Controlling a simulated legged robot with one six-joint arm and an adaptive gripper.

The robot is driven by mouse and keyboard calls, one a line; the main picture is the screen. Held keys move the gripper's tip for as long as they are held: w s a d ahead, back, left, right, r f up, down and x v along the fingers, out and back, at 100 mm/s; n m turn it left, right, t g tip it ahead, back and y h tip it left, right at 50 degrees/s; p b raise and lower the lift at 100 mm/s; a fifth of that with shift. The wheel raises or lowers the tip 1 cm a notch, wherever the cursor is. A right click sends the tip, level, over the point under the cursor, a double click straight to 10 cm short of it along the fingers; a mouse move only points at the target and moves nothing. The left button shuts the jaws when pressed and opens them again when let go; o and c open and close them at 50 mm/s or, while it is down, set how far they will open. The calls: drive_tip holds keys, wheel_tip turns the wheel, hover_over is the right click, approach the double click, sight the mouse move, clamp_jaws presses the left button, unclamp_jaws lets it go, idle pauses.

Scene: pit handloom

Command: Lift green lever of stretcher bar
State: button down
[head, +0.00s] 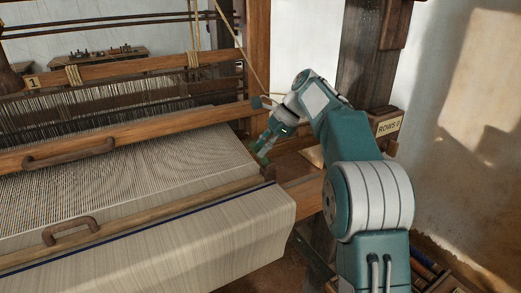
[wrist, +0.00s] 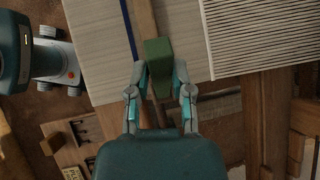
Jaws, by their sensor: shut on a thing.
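The stretcher bar (head: 165,213) is a long wooden bar lying across the cream cloth, and its end shows in the wrist view (wrist: 143,18). The green lever (wrist: 157,52) is at the bar's right end, a small dark-green block between my fingertips. In the head view the green lever (head: 262,159) is small and partly hidden by my gripper (head: 265,146). My gripper in the wrist view (wrist: 160,76) is shut on the lever, one finger at each side. I cannot tell from these frames how far the lever is raised.
Cream cloth (head: 215,225) with a blue stripe hangs over the loom's front. The wooden beater (head: 140,134) crosses behind, with a curved handle (head: 70,153). Another handle (head: 70,231) sits on the stretcher bar. A "ROWS 0" sign (head: 389,126) is on the right, near a dark post (head: 355,65).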

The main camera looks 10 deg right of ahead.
drive_tip(key=shift+d+f+y, duration=0.25)
drive_tip(key=shift+d+y, duration=0.05)
drive_tip(key=c, duration=0.5)
unclamp_jaws()
drive_tip(key=shift+w, duration=0.1)
drive_tip(key=shift+r, duration=0.1)
drive_tip(key=shift+a, duration=0.1)
drive_tip(key=shift+w+r, duration=0.1)
drive_tip(key=shift+r, duration=4.8)
drive_tip(key=shift+r, duration=0.1)
